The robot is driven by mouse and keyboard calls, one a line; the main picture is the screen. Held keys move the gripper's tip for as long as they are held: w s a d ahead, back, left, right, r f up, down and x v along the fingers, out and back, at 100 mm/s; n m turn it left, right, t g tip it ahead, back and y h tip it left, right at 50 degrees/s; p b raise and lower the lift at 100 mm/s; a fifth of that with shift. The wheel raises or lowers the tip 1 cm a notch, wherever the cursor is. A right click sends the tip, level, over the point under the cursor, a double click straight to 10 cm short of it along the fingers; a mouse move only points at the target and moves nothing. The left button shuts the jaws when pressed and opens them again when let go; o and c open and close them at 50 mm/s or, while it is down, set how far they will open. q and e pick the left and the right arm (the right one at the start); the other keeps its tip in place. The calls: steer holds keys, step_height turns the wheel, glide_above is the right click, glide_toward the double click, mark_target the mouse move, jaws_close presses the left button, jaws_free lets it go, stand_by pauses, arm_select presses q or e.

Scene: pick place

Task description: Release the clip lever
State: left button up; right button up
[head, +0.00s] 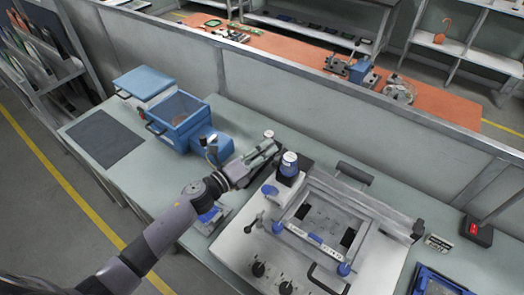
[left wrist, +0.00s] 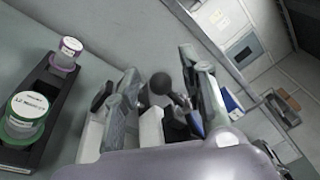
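My left gripper (head: 266,150) reaches over the bench, just behind a blue-and-white capped container (head: 289,164). In the left wrist view its two fingers (left wrist: 165,90) stand apart. A dark ball knob on a thin stem (left wrist: 160,83) shows between them, with gaps on both sides; I cannot tell its depth. I cannot tell whether this knob is the clip lever. In the head view a pale round knob (head: 268,134) shows by the fingertips. A grey clamp fixture (head: 330,262) with blue knobs and a dark-knobbed lever (head: 249,228) lies right of my arm. My right gripper is out of view.
Blue boxes (head: 178,114) and a dark mat (head: 107,138) lie left on the bench. A grey partition (head: 300,100) runs behind. A red-button box (head: 477,231) stands at right. In the left wrist view, two capped jars stand on a black rack (left wrist: 55,100).

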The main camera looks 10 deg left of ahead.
arm_select(q)
steer(key=shift+s, duration=0.1)
steer(key=shift+s+a+f, duration=0.1)
steer(key=shift+s+a, duration=0.1)
steer(key=shift+s, duration=0.05)
steer(key=v, duration=1.1)
steer(key=shift+s, duration=0.1)
